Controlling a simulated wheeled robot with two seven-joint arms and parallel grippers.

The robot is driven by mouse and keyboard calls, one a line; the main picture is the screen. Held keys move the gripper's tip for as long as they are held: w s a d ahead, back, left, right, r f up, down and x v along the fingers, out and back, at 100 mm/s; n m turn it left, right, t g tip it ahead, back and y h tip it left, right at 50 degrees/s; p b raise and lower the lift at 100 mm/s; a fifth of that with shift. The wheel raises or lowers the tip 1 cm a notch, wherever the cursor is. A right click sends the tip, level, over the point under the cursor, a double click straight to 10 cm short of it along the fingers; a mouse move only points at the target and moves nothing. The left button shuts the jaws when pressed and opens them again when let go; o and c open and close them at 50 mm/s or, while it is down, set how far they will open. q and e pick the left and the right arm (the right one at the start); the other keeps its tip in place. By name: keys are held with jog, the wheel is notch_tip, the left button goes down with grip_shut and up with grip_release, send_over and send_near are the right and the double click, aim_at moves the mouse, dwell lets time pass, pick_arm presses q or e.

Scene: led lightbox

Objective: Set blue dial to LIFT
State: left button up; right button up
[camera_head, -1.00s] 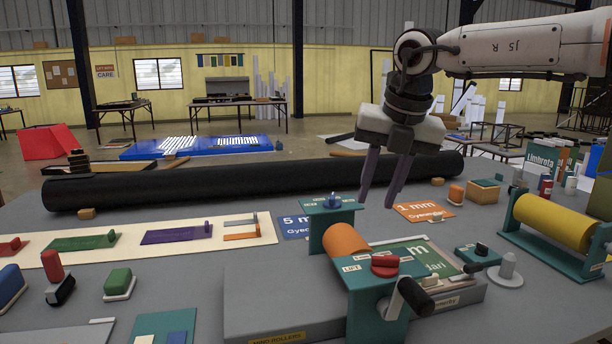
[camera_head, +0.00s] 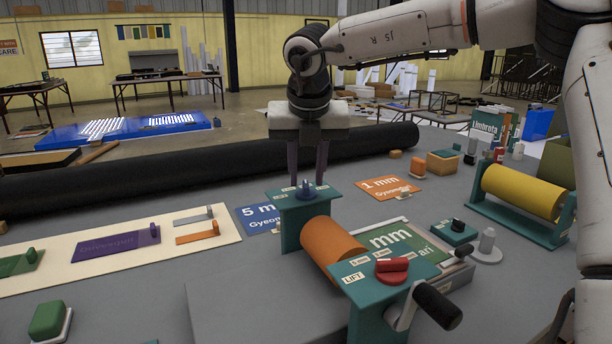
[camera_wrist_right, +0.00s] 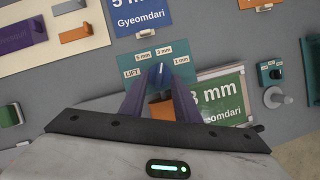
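The blue dial (camera_head: 306,189) sits on top of the far teal bracket (camera_head: 290,228) of the small roller machine. It also shows in the right wrist view (camera_wrist_right: 159,76), with white labels LIFT, 5 mm, 3 mm and 1 mm fanned around it. LIFT (camera_wrist_right: 131,73) is on the left in that view. I cannot tell for sure which label the dial points to. My right gripper (camera_head: 308,180) points down over the dial, open, with its two purple-grey fingers either side of it. Contact is not clear. My left gripper is not in view.
A red dial (camera_head: 391,268) sits on the near bracket, with a black-handled crank (camera_head: 437,305) beside it. An orange roller (camera_head: 331,245) joins the brackets. A long black roll (camera_head: 210,165) lies behind. A yellow roller (camera_head: 524,192) stands right.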

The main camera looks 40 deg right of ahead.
jog(key=shift+w+d+f, duration=0.15)
jog(key=shift+w+f, duration=0.05)
jog(key=shift+f, duration=0.4)
grip_shut()
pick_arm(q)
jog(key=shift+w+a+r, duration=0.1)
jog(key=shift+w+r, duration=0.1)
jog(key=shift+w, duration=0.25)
